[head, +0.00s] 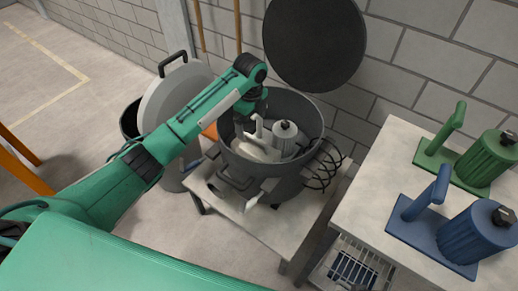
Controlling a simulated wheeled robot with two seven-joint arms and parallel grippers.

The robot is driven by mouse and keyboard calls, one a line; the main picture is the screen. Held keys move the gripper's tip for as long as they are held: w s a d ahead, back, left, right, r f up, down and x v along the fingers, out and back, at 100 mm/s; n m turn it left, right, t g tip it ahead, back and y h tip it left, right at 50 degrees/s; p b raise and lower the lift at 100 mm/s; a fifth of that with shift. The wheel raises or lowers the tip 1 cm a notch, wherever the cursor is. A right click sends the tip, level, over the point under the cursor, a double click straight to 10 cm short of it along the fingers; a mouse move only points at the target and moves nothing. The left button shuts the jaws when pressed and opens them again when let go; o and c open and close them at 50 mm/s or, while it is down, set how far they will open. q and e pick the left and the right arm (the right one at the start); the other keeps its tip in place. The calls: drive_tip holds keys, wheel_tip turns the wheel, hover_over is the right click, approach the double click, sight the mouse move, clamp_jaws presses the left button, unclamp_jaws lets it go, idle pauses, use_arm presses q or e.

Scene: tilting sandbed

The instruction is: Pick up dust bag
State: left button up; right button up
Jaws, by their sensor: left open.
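I cannot clearly make out a dust bag. A large dark grey drum (262,178) stands open on a low table. Inside it lie a pale plate with an upright handle (259,152) and a grey ribbed canister (285,138) with a dark cap. My left gripper (244,130) is open and reaches down into the left part of the drum, close to the pale handle. Its fingers are small and partly hidden, so I cannot tell whether they touch anything. My right gripper is out of view.
The low table (242,221) bears the drum. A round dark lid (314,42) rises behind it. A grey disc with a handle (158,102) leans over a black bin. A right-hand table (377,205) holds green (486,158) and blue (467,235) canister sets.

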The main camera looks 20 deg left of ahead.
sight(256, 147)
use_arm(q)
drive_tip(key=shift+d+f, duration=0.25)
drive_tip(key=shift+d, duration=0.1)
wheel_tip(256, 147, down, 8)
drive_tip(key=shift+r+b, duration=0.15)
drive_tip(key=shift+b, duration=0.3)
drive_tip(key=f, duration=0.4)
drive_tip(key=shift+d+f+b, duration=0.2)
drive_tip(key=shift+b, duration=0.1)
drive_tip(key=shift+f, duration=0.35)
drive_tip(key=shift+c, duration=0.7)
drive_tip(key=c, duration=1.8)
drive_tip(key=shift+w+r, duration=0.1)
drive_tip(key=shift+c, duration=0.9)
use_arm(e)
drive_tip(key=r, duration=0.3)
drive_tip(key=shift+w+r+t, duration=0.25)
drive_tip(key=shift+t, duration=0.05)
